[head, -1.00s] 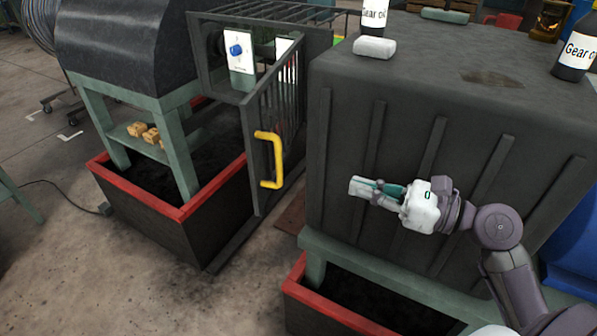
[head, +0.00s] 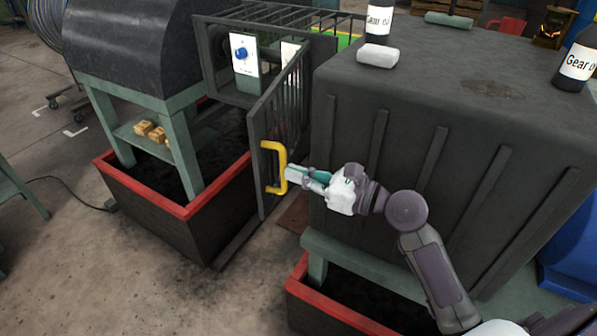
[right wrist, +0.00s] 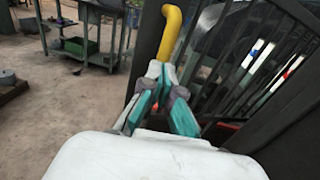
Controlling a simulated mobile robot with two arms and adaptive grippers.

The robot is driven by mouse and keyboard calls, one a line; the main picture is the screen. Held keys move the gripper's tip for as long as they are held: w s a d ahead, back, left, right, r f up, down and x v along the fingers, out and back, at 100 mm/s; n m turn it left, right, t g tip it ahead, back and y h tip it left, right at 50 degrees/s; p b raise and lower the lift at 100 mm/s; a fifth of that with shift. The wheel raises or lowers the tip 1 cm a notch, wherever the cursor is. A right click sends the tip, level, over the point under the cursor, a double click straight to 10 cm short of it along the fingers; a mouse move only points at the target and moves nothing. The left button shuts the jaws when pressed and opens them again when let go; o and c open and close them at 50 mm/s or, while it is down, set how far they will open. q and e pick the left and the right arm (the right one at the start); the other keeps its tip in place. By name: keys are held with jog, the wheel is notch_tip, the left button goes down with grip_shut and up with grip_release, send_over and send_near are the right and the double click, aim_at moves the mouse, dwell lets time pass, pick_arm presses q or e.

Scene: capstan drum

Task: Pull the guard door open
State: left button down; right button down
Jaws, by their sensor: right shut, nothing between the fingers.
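The guard door (head: 266,200) is a dark barred panel that stands swung out at an angle from the cage frame. Its yellow handle (head: 268,150) is on the outer edge and also shows in the right wrist view (right wrist: 172,32). My right gripper (head: 290,175) is shut and empty, its fingertips just right of the handle's lower part. In the right wrist view the fingertips (right wrist: 160,72) are close together in front of the handle's lower end and hide part of it. I cannot tell whether they touch it. My left gripper is not in view.
A large dark ribbed cabinet (head: 400,140) stands right of the door, close to my right arm. Bottles and a white block (head: 378,56) are on its top. A red-rimmed bin (head: 185,212) is at the left. Floor is free in front.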

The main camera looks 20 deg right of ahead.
aim_at(261, 172)
jog(key=w+a+h+p, duration=0.1)
jog(key=a+p, duration=0.1)
jog(key=p, duration=0.1)
jog(key=w+a+m+t+h+p, duration=0.1)
jog(key=a+p, duration=0.1)
jog(key=p, duration=0.1)
jog(key=w+a+m+t+p, duration=0.1)
jog(key=a+p, duration=0.1)
jog(key=p, duration=0.1)
jog(key=shift+w+r+h, duration=0.3)
jog(key=shift+w+h, duration=0.05)
jog(key=shift+h, duration=0.05)
jog(key=shift+w+a+f, duration=0.1)
jog(key=shift+w+a, duration=0.05)
jog(key=shift+a, duration=0.15)
jog(key=shift+w+a+f, duration=0.15)
jog(key=shift+f, duration=0.05)
